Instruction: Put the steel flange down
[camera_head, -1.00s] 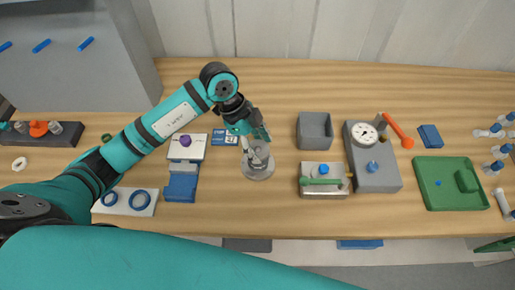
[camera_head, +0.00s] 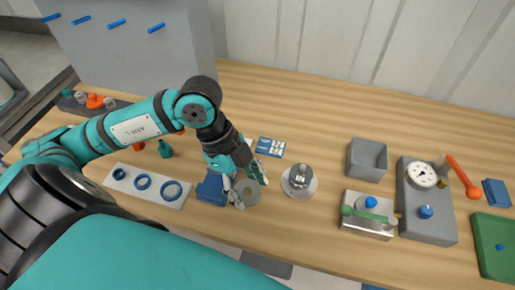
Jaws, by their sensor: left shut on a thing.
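My left gripper (camera_head: 246,186) points down with its fingers on either side of a round grey steel flange (camera_head: 249,194) and is shut on it. The flange is low over the front half of the wooden table; I cannot tell whether it touches the wood. The fingers hide part of its rim. To its right, apart from it, a round metal base (camera_head: 299,181) stands on the table with a small raised piece in its middle. My right gripper is not in view.
A blue block (camera_head: 211,189) is close left of the flange. A white board with blue rings (camera_head: 147,186) lies further left. A blue-and-white card (camera_head: 270,147) lies behind. Right are a grey bin (camera_head: 366,160), a metal block with a green bar (camera_head: 368,214) and a gauge unit (camera_head: 428,205).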

